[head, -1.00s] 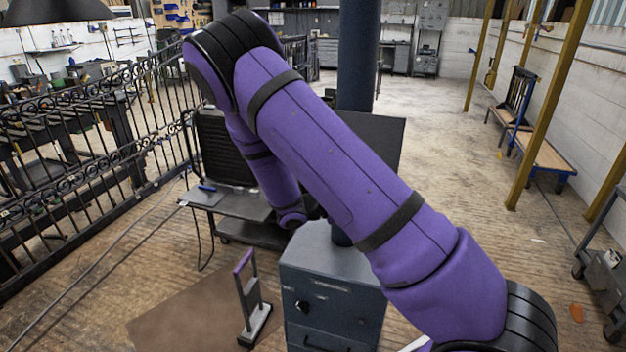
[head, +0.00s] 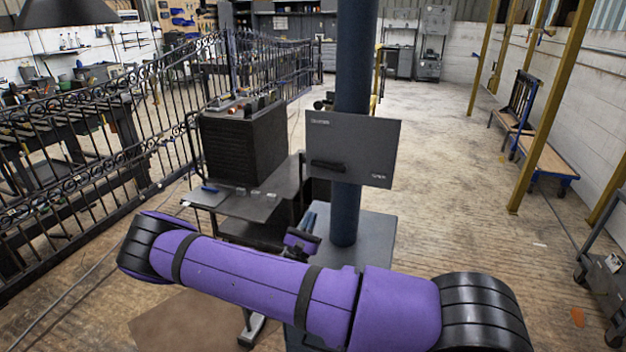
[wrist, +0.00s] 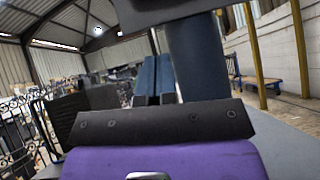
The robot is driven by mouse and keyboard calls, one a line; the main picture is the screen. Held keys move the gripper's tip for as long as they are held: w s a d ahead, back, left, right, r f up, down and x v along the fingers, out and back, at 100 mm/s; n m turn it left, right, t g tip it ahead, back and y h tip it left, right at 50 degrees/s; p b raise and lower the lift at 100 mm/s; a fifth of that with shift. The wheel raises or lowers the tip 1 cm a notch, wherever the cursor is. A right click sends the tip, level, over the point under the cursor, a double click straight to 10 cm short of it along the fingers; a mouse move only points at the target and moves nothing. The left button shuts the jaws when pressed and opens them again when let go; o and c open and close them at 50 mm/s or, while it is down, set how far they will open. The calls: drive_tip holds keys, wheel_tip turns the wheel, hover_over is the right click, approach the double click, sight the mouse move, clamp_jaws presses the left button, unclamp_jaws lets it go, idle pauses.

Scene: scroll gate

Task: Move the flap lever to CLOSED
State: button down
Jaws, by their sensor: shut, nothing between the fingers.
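A dark grey panel (head: 375,140) is fixed to the blue post in the head view. A black lever (head: 328,166) lies nearly level across its lower left. Small labels sit at the panel's upper left and lower right, too small to read surely. My gripper (head: 308,220) is below the panel, left of the post, apart from the lever and partly hidden by my purple arm. In the wrist view my gripper (wrist: 156,62) shows two blue fingers side by side, shut and empty. A dark edge (wrist: 175,10) crosses the top there, probably the panel's underside.
The blue post (head: 345,215) rises from a grey cabinet (head: 378,235) just right of my gripper. A cart (head: 255,205) with a black ribbed box (head: 243,145) stands left. An iron railing (head: 90,150) runs along the left.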

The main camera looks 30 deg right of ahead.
sight(328, 166)
drive_tip(key=shift+w+a+f+n+t+y, duration=0.1)
drive_tip(key=shift+a+f+n+t+y, duration=0.15)
drive_tip(key=shift+n+t, duration=0.3)
drive_tip(key=shift+w+a+f+n+t+y, duration=0.15)
drive_tip(key=shift+n+t+y, duration=0.2)
drive_tip(key=shift+t, duration=0.3)
drive_tip(key=x, duration=0.9)
drive_tip(key=shift+d+r, duration=0.2)
drive_tip(key=shift+r, duration=1)
drive_tip(key=shift+d+r, duration=0.25)
drive_tip(key=shift+r, duration=0.95)
